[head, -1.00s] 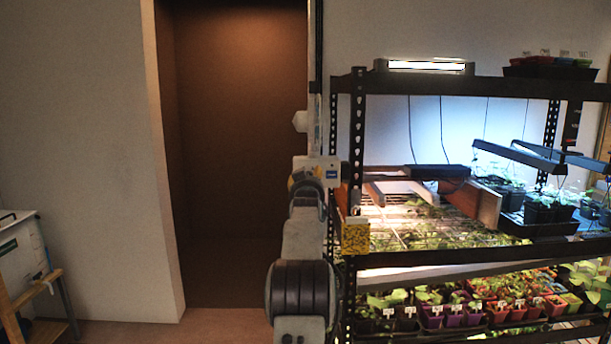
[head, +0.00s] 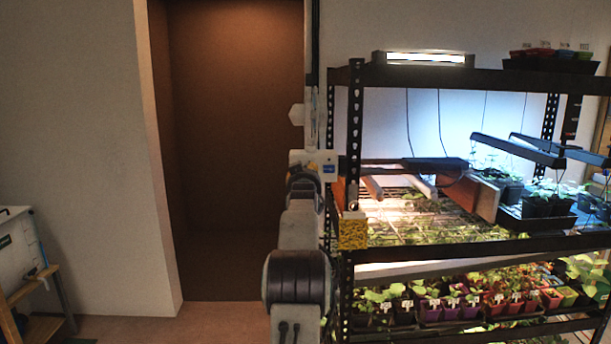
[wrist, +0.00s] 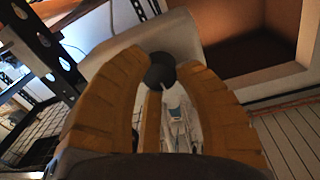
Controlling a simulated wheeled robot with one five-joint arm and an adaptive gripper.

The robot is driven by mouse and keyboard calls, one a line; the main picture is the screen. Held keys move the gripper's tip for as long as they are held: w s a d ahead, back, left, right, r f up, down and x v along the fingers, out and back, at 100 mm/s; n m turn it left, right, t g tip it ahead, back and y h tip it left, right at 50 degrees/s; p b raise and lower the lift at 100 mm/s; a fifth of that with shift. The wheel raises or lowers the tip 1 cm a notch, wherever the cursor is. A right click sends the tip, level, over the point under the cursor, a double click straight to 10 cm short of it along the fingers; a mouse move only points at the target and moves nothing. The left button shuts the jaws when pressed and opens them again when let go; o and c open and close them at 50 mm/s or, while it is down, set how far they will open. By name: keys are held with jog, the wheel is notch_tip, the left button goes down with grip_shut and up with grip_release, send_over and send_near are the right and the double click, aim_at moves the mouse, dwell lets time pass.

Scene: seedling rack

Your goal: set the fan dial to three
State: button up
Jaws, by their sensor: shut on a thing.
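The fan dial is a dark round knob (wrist: 161,71) with a pale pointer line on its lower part, seen in the wrist view. It sits in front of a pale housing (wrist: 172,35). My gripper (wrist: 160,64) has orange ribbed fingers closed on both sides of the knob. In the head view my gripper (head: 301,173) is at a small pale box with a blue label (head: 328,169), beside the rack post. There the knob is hidden behind my gripper and arm. I cannot read any numbers around the dial.
A black metal rack (head: 355,130) with seedlings and grow lights stands close on the right. A yellow card (head: 353,232) hangs on its front post. A brown doorway recess (head: 235,150) is to the left. A wooden stand (head: 38,285) is at far left.

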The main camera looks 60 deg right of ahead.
jog(key=shift+r, duration=0.15)
grip_shut()
jog(key=shift+a+m+b, duration=0.1)
jog(key=shift+m+b, duration=0.25)
jog(key=shift+m, duration=0.45)
jog(key=shift+r, duration=0.1)
jog(key=shift+o, duration=1.9)
grip_release()
jog(key=o, duration=0.5)
jog(key=shift+c, duration=0.2)
jog(key=v, duration=1.2)
